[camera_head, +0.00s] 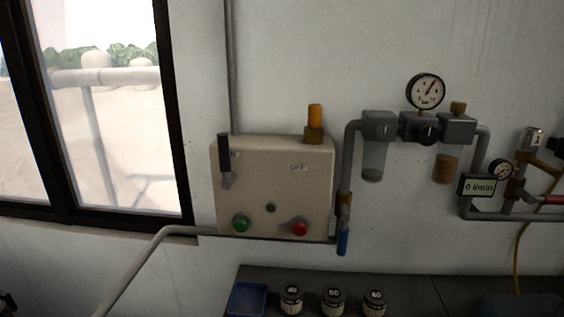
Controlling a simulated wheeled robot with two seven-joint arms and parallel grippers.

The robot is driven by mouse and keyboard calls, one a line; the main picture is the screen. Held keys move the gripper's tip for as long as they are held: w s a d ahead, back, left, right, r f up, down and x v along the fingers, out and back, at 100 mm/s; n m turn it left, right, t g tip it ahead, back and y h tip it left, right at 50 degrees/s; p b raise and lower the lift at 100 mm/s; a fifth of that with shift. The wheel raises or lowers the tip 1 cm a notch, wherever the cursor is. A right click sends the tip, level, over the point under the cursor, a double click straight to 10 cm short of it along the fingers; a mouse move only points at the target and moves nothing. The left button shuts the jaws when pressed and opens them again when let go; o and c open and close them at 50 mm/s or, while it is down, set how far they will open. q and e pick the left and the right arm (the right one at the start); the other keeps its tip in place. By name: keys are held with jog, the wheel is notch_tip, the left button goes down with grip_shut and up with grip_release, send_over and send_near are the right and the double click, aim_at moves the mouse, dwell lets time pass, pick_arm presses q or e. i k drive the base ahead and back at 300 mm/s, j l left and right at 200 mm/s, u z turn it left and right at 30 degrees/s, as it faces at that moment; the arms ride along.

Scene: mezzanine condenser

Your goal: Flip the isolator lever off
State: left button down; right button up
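The isolator lever (224,153) has a dark handle and stands upright on the left part of a beige wall box (270,190). Its handle partly covers a small label whose visible letter is N. A label reading OFF (298,167) is on the right part of the box, away from the lever. Neither of my grippers can be made out; a small dark piece at the lower left picture edge is too cut off to identify.
The box has a green button (241,223), a red knob (299,228) and an orange-topped fitting (314,122). Pipes, a gauge (425,90) and a blue valve handle (342,242) are to its right. Below, a dark bench (420,288) holds a blue tray (247,284) and three knobbed pieces (333,300).

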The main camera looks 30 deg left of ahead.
aim_at(228, 177)
jog(key=u, duration=1.4)
